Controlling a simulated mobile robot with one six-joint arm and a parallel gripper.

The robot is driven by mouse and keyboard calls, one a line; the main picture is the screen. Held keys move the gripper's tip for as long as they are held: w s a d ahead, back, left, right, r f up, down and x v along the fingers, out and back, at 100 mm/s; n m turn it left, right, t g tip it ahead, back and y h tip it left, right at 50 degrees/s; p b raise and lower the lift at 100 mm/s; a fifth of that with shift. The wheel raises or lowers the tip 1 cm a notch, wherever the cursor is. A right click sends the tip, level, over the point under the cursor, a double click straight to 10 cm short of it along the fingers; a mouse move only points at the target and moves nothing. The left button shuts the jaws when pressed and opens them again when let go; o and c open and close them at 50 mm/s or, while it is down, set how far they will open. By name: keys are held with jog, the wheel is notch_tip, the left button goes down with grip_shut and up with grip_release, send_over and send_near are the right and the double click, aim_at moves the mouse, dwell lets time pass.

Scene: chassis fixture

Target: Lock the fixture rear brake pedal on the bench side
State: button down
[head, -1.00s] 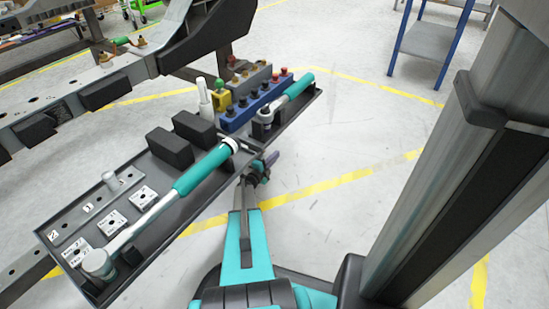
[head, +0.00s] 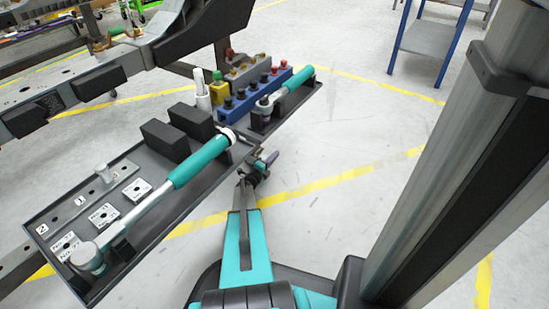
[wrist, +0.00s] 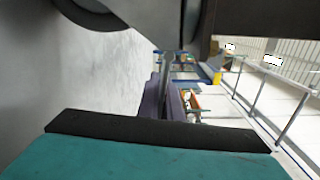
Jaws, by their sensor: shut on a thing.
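My gripper (head: 258,168) is low beside the right edge of the tool tray in the head view, over the floor. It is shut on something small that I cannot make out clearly. A purple piece (head: 271,159) shows at its tip; a purple shape also stands in the middle of the wrist view (wrist: 152,107). I cannot tell whether this is part of my gripper or the brake pedal. In the wrist view a dark rounded part (wrist: 92,18), perhaps a wheel, is close at the top left. The rear brake pedal cannot be clearly identified in either view.
A dark tool tray (head: 160,232) carries a teal-handled torque wrench (head: 203,160), black blocks and labelled plates. A blue block with knobs (head: 240,108) stands at its far end. The fixture's chassis rail (head: 70,75) runs behind. Floor to the right is open, before a blue-legged shelf (head: 440,40).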

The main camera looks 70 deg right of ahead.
jog(key=c, duration=1.9)
grip_release()
jog(key=shift+c, duration=0.2)
jog(key=shift+a, duration=0.1)
jog(key=shift+w+a+p, duration=0.2)
jog(key=shift+a+p, duration=0.2)
jog(key=shift+a, duration=0.15)
jog(key=p+v, duration=0.2)
jog(key=v, duration=0.3)
jog(key=shift+a, duration=0.35)
jog(key=shift+w+a, duration=0.1)
jog(key=shift+a, duration=0.15)
